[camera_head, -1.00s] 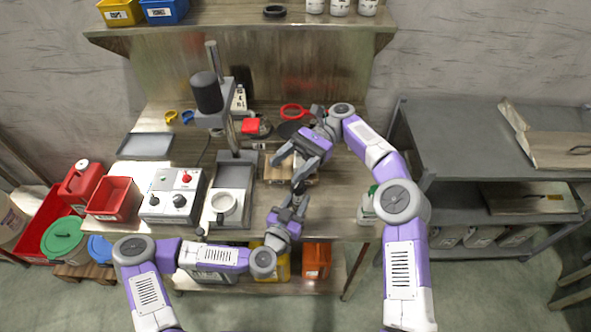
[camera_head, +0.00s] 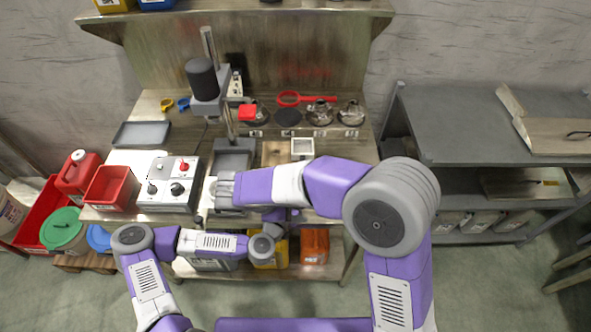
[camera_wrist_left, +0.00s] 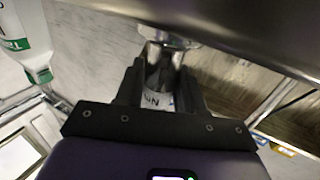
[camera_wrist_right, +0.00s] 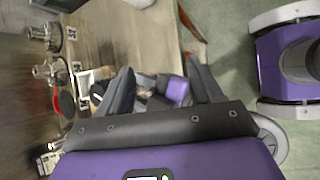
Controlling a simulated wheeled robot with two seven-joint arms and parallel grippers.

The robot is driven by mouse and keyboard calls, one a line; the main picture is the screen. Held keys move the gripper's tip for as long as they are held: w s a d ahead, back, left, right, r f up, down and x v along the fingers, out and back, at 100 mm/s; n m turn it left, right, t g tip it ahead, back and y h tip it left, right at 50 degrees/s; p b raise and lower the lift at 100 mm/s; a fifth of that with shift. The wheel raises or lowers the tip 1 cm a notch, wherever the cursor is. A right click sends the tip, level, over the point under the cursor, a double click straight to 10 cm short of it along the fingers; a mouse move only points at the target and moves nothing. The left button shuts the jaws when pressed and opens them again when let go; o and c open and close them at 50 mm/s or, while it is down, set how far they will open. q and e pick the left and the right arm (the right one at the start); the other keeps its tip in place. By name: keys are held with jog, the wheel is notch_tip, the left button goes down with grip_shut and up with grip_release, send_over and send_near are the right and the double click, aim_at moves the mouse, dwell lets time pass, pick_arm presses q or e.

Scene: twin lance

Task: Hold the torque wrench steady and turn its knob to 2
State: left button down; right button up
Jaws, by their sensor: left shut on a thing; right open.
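My left gripper (camera_wrist_left: 163,88) is shut on a shiny metal shaft with a white, lettered band, which appears to be the torque wrench (camera_wrist_left: 166,54). The lettering is only partly readable and I cannot make out the knob setting. My right gripper (camera_head: 217,190) is in front of the grey machine base at the bench's front. In the right wrist view its fingers (camera_wrist_right: 160,82) are apart with nothing gripped; part of my left arm shows beyond them.
A control box (camera_head: 168,186) with knobs and a red container (camera_head: 110,188) stand left. The drill-like machine (camera_head: 204,80) rises behind. A white square tray (camera_head: 302,149) is mid-bench. A grey cart (camera_head: 480,130) stands right.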

notch_tip(320, 180, up, 4)
jog(key=a+n+t+y, duration=0.35)
jog(key=n+t, duration=0.55)
jog(key=n, duration=0.8)
jog(key=shift+y, duration=0.35)
jog(key=x, duration=1.2)
jog(key=shift+d+r, duration=0.2)
jog(key=shift+d, duration=0.1)
jog(key=shift+s, duration=0.1)
jog(key=c, duration=1)
